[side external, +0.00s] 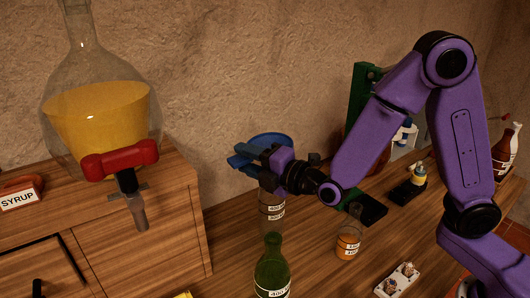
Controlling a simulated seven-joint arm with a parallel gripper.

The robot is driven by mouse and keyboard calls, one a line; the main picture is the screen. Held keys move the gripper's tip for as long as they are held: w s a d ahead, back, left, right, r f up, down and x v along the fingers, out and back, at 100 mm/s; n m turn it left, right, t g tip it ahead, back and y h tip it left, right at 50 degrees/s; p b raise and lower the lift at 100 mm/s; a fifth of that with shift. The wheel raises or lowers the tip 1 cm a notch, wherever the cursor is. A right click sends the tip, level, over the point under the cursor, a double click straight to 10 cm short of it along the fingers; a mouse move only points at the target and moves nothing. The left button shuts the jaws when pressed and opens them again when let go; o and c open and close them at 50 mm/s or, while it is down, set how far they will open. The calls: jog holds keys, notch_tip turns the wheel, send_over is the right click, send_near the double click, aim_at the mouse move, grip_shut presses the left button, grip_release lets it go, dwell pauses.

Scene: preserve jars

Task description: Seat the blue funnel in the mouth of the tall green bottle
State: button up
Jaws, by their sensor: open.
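The blue funnel (272,138) shows its round rim above a clear jar with white labels (272,213). Its lower part is hidden behind my gripper, so I cannot tell whether it rests on the jar. The green bottle (272,265) stands upright in front of that jar, its narrow mouth bare and its base cut off by the picture's lower edge. My gripper (241,157) points left, its blue fingers open, overlapping the funnel's near left side in this view. I cannot tell whether the fingers are around it or in front of it.
A large flask of yellow syrup (100,118) with a red-handled tap (120,158) stands on the wooden cabinet (160,215) at left.

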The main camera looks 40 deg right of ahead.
grip_shut()
jog(key=shift+r, duration=5.05)
